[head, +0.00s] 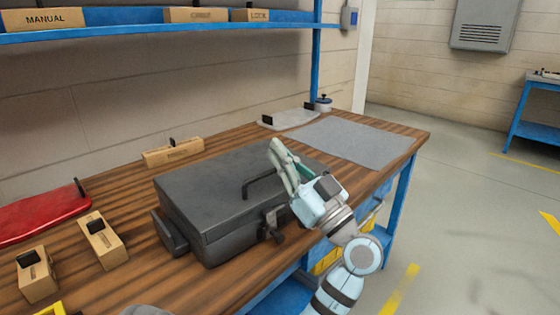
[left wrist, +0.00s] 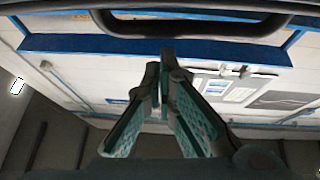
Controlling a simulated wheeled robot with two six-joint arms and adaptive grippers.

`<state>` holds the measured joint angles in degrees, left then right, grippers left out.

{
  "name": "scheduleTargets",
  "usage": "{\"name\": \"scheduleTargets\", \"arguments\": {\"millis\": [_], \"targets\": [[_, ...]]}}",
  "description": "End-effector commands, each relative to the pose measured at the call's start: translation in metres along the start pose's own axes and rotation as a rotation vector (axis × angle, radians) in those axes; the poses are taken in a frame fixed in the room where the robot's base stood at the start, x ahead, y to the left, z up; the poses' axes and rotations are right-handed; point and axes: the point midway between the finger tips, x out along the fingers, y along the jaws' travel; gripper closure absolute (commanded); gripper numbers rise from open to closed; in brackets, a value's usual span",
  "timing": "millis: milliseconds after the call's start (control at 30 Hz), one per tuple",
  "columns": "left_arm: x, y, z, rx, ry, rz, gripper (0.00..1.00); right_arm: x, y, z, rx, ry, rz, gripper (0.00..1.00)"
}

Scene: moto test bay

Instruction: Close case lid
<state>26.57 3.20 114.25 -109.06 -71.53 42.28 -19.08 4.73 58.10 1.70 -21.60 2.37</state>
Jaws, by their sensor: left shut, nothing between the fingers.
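The dark grey case (head: 225,190) sits on the wooden workbench. Its lid lies flat on the body, with a thin seam along the front, and looks closed. A black handle (head: 263,183) stands up near the lid's right side, and a latch (head: 274,226) shows on the front. My left gripper (head: 277,150) is shut and empty, over the case's right end beside the handle. In the left wrist view its fingertips (left wrist: 164,68) are together, and a dark curved bar, probably the handle (left wrist: 190,24), crosses the top. My right gripper is not in view.
Labelled wooden blocks (head: 102,240) and a red tray (head: 40,215) lie left of the case. Another block (head: 173,152) is behind it. A grey mat (head: 350,142) covers the bench's right end. A blue shelf (head: 120,34) runs above.

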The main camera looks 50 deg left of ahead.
Motion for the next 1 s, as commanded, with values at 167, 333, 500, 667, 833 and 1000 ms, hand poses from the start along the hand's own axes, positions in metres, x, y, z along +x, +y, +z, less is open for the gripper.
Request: {"name": "scheduleTargets", "arguments": {"millis": [167, 333, 500, 667, 833, 1000], "targets": [[-0.006, -0.001, 0.006, 0.0, 0.0, -0.002, 1.0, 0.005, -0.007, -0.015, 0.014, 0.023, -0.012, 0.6], [-0.007, -0.001, 0.006, 0.0, 0.0, -0.003, 1.0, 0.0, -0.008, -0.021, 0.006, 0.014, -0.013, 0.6], [-0.007, -0.001, 0.006, 0.001, -0.001, -0.002, 1.0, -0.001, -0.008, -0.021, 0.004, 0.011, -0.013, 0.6], [-0.007, -0.001, 0.006, 0.001, -0.001, -0.002, 1.0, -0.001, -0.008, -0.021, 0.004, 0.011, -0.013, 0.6], [-0.003, -0.001, -0.002, -0.003, -0.002, -0.003, 1.0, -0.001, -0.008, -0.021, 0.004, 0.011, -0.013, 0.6], [0.016, -0.001, -0.036, -0.007, -0.001, -0.005, 1.0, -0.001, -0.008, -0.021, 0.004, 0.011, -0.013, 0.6]]}}
